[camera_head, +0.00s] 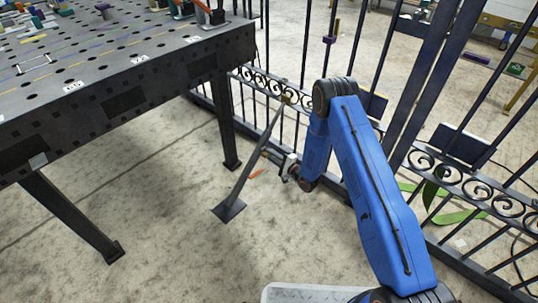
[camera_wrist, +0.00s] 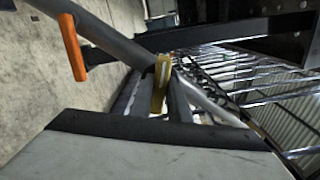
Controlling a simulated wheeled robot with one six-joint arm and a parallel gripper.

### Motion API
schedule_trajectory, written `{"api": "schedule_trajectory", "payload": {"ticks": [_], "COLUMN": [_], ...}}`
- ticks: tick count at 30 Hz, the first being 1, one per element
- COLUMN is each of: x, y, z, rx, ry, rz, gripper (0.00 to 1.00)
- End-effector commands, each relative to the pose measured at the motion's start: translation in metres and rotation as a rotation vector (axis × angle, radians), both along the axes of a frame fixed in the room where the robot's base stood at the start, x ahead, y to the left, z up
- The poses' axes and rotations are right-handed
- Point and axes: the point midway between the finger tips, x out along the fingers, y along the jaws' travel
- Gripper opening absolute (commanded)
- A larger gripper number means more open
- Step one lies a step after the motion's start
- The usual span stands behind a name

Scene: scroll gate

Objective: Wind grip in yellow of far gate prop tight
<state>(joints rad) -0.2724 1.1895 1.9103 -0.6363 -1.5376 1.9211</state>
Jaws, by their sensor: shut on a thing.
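The gate prop (camera_head: 248,163) is a grey slanted bar. It runs from a square foot plate on the floor up to the scrollwork of the gate (camera_head: 283,92). In the wrist view the prop (camera_wrist: 105,38) crosses the picture diagonally. A yellow grip (camera_wrist: 161,82) stands beside the bar, between the fingers of my gripper (camera_wrist: 157,94), which is shut on it. An orange grip (camera_wrist: 73,48) sticks out farther left on the bar and is free. In the head view my gripper (camera_head: 290,167) is right beside the prop, and the yellow grip cannot be made out there.
Gate bars rise behind my gripper. Green strips (camera_head: 445,212) lie by the gate at the right. The floor in front of the prop's foot is clear.

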Motion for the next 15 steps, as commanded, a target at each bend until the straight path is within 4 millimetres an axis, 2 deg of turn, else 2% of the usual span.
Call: {"api": "schedule_trajectory", "payload": {"ticks": [8, 15], "x": [-0.0006, -0.0006], "y": [-0.0002, -0.0003], "z": [-0.0009, -0.0013], "rx": [-0.089, -0.222], "ry": [-0.112, -0.281], "rz": [0.000, 0.000], "gripper": [0.00, 0.00]}}
